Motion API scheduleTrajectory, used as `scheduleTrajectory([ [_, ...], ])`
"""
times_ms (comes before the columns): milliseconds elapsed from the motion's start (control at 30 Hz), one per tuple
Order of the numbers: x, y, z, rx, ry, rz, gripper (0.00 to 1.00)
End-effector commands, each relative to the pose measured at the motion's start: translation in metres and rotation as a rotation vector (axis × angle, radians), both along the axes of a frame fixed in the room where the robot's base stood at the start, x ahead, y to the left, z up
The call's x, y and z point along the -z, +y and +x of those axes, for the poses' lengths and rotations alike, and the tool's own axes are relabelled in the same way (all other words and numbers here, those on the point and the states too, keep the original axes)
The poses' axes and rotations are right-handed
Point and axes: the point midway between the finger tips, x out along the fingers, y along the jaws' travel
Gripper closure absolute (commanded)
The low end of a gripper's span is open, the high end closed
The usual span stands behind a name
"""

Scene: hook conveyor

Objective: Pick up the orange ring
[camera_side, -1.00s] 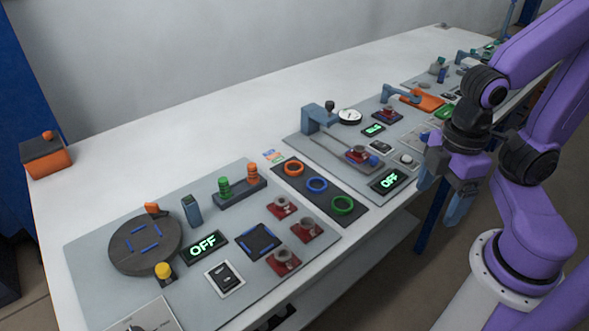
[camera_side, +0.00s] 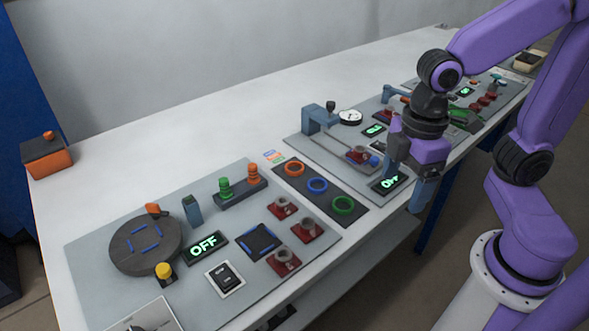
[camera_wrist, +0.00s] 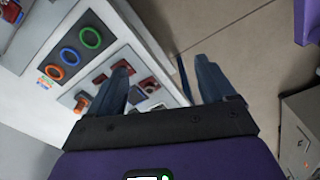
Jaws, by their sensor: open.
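The orange ring (camera_side: 294,168) lies flat at the back end of a dark mat (camera_side: 331,191). A blue ring (camera_side: 317,185) and a green ring (camera_side: 343,205) lie on the same mat, nearer the table's front edge. My gripper (camera_side: 405,195) is open and empty, to the right of the mat, above the panel with the lit OFF display. In the wrist view the orange ring (camera_wrist: 54,73) is at the left, beyond the blue ring (camera_wrist: 69,56) and green ring (camera_wrist: 90,38). The gripper's two fingers (camera_wrist: 165,80) are spread apart, away from the rings.
A panel with a gauge (camera_side: 349,117) and a blue-grey post (camera_side: 318,118) stands right of the mat. A panel with a round turntable (camera_side: 146,244), green and orange spools and red fixtures lies left. The white table behind the mat (camera_side: 215,125) is clear.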

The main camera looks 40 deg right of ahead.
Motion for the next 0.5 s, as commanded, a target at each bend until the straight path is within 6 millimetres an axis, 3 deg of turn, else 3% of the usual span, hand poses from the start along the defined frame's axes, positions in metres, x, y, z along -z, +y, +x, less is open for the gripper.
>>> scheduleTrajectory([
  [233, -0.007, 0.030, 0.091, -0.084, 0.000, -0.011, 0.17],
  [500, -0.001, 0.034, 0.194, -0.182, 0.003, -0.018, 0.17],
])
